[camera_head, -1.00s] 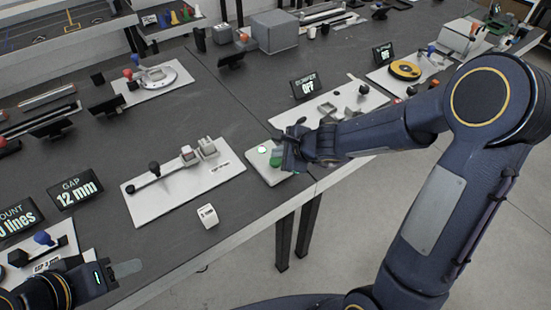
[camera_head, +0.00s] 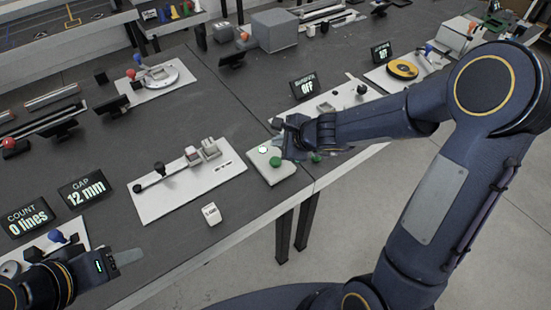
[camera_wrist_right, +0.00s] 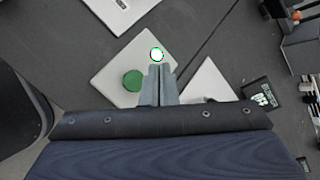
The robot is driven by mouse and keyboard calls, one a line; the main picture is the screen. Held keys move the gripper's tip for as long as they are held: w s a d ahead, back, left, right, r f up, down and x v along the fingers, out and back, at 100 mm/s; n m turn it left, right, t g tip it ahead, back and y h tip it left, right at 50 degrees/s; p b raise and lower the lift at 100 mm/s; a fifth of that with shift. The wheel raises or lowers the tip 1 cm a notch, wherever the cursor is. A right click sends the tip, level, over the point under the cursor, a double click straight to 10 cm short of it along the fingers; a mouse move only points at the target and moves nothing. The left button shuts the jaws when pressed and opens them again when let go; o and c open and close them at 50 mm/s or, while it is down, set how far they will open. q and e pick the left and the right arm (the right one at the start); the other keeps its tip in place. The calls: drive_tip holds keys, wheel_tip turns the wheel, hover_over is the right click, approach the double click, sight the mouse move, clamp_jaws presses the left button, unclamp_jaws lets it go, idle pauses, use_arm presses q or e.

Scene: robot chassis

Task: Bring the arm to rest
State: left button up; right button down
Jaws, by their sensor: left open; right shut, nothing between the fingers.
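My right arm reaches in from the right in the head view. In the right wrist view the fingers (camera_wrist_right: 158,70) are shut together and empty, above the panel beside the green button (camera_wrist_right: 133,80) and just below the lit lamp (camera_wrist_right: 157,54). My left gripper (camera_head: 125,257) is at the lower left of the head view, near the table's front edge, with nothing in it.
A white board with a slider (camera_head: 190,190) lies left of the panel, and a small white block (camera_head: 211,214) sits in front of it. Displays reading "12 mm" (camera_head: 83,188) and "0 lines" (camera_head: 28,219) stand at the left. An "OFF" display (camera_head: 306,87) stands behind the right gripper.

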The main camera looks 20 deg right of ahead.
drive_tip(key=shift+r, duration=0.1)
idle(0.4)
drive_tip(key=s+r+n+y, duration=0.3)
drive_tip(key=s+r+n, duration=0.7)
drive_tip(key=s+r, duration=0.15)
drive_tip(key=s+d+f+n+g+h, duration=0.1)
drive_tip(key=s+d+n+h, duration=0.1)
drive_tip(key=s+n, duration=0.2)
drive_tip(key=s+d+f+n+g+h, duration=0.1)
drive_tip(key=s+d+n+h, duration=0.1)
drive_tip(key=s, duration=0.9)
drive_tip(key=d+n, duration=0.1)
drive_tip(key=n, duration=0.1)
drive_tip(key=shift+s+f+n, duration=0.15)
drive_tip(key=shift+s+n, duration=0.1)
drive_tip(key=shift+n, duration=0.15)
